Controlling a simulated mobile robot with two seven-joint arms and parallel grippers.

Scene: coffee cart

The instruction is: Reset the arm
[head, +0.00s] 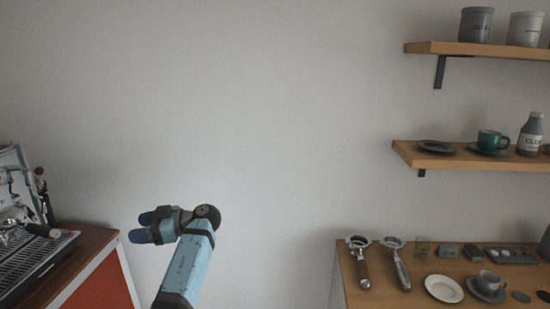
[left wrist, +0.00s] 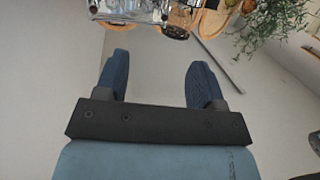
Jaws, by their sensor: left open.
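My left arm rises from the bottom of the head view, bent at its top. Its left gripper (head: 147,226) points left, in front of the bare wall and apart from both counters. In the left wrist view the two blue fingers of the left gripper (left wrist: 157,75) stand well apart with nothing between them. My right gripper is in neither view.
An espresso machine (head: 30,225) stands on the red-sided counter (head: 95,240) at left. A wooden counter (head: 410,295) at right holds portafilters (head: 401,268), a white saucer (head: 443,289) and a grey cup (head: 489,280). Two wall shelves (head: 480,160) hang above. The space between counters is free.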

